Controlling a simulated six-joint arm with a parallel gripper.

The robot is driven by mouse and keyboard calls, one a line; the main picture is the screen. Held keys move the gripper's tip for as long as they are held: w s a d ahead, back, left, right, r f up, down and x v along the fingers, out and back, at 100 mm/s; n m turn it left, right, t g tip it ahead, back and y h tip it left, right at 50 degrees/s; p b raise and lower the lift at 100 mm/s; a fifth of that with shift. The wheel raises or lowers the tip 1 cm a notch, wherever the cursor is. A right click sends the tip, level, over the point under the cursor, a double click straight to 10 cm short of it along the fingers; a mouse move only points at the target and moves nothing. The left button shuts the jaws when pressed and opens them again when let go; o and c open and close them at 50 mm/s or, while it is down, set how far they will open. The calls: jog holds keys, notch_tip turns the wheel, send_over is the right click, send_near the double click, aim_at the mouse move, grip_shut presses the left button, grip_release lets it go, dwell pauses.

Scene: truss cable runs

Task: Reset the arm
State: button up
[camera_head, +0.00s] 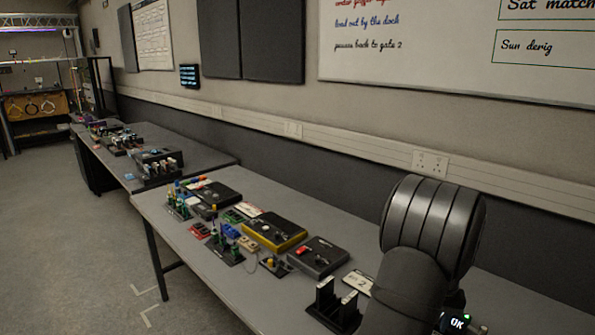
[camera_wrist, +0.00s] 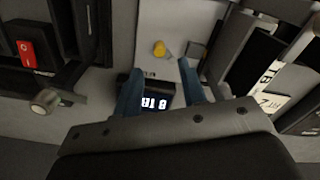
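My arm (camera_head: 425,240) rises at the right of the head view, over the near end of the grey table. My gripper is out of sight in that view. In the wrist view my gripper (camera_wrist: 160,80) shows two bluish fingers standing apart. Nothing is held between them. A small dark box with a lit white readout (camera_wrist: 155,102) lies beyond and partly between the fingers. A yellow knob (camera_wrist: 159,49) on a pale surface is seen past the fingertips.
The near table (camera_head: 215,285) carries a yellow-edged box (camera_head: 274,232), a dark box with a red switch (camera_head: 317,257) and a black slotted stand (camera_head: 335,305). In the wrist view, a red switch (camera_wrist: 27,52) is at left and a white label (camera_wrist: 270,104) at right. A wall is behind.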

notch_tip(320, 180, up, 11)
notch_tip(320, 180, down, 17)
jog(key=shift+f, duration=0.1)
jog(key=n, duration=0.1)
jog(key=d+n, duration=0.1)
jog(key=n, duration=0.1)
jog(key=shift+w, duration=0.1)
notch_tip(320, 180, up, 17)
jog(key=shift+m+t+h, duration=0.4)
jog(key=shift+m+t, duration=0.4)
jog(key=shift+t, duration=0.1)
jog(key=shift+w+d+f, duration=0.15)
jog(key=shift+w+f, duration=0.15)
jog(key=shift+f, duration=0.55)
jog(key=shift+w+d+f, duration=0.1)
jog(key=shift+w+f, duration=0.15)
jog(key=shift+f, duration=0.55)
jog(key=shift+w+d+f, duration=0.15)
jog(key=shift+w+f, duration=0.15)
jog(key=shift+f, duration=0.55)
